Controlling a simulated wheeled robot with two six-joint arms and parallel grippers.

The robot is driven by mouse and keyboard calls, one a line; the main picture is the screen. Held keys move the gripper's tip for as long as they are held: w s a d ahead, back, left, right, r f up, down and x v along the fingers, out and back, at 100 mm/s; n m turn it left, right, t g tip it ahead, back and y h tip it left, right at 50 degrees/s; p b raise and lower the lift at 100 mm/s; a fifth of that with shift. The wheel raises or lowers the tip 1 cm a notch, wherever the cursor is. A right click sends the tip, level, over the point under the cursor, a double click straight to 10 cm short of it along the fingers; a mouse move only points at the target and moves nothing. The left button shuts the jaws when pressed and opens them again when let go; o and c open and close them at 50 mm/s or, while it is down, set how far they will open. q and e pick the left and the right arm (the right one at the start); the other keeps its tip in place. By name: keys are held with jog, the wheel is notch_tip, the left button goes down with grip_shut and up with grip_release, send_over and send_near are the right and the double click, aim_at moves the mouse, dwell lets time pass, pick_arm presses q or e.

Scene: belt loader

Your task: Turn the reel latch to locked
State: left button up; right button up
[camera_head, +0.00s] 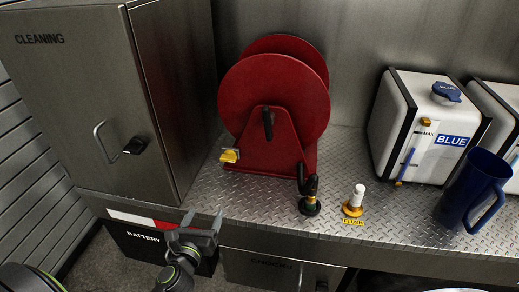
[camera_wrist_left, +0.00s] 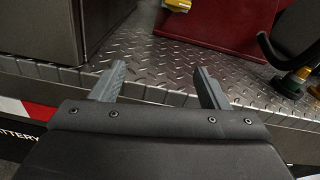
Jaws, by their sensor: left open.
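The red hose reel (camera_head: 272,95) stands on the diamond-plate deck against the back wall. The yellow reel latch (camera_head: 229,156) sits low on the left side of the reel's base. In the left wrist view part of the latch (camera_wrist_left: 177,5) shows at the top edge, with the red reel base (camera_wrist_left: 222,22) beside it. My left gripper (camera_head: 203,216) is open and empty at the deck's front edge, below and left of the latch and apart from it. Its two fingers (camera_wrist_left: 158,85) point toward the deck. My right gripper is not in view.
A grey CLEANING cabinet (camera_head: 165,90) stands left of the reel. A black nozzle (camera_head: 309,195) and a white-topped FLUSH fitting (camera_head: 354,200) stand at the front. A white BLUE tank (camera_head: 415,125) and a blue jug (camera_head: 470,190) are at right. The deck before the latch is clear.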

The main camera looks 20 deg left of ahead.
pick_arm(q)
notch_tip(320, 180, up, 4)
jog(key=w+d+m+t, duration=0.1)
jog(key=m, duration=0.1)
send_near(229, 158)
jog(key=x, duration=0.5)
jog(key=f+x, duration=0.1)
jog(key=x, duration=0.2)
jog(key=shift+w+a+f, duration=0.1)
jog(key=shift+w+a, duration=0.1)
jog(key=shift+a, duration=0.15)
jog(key=c, duration=1)
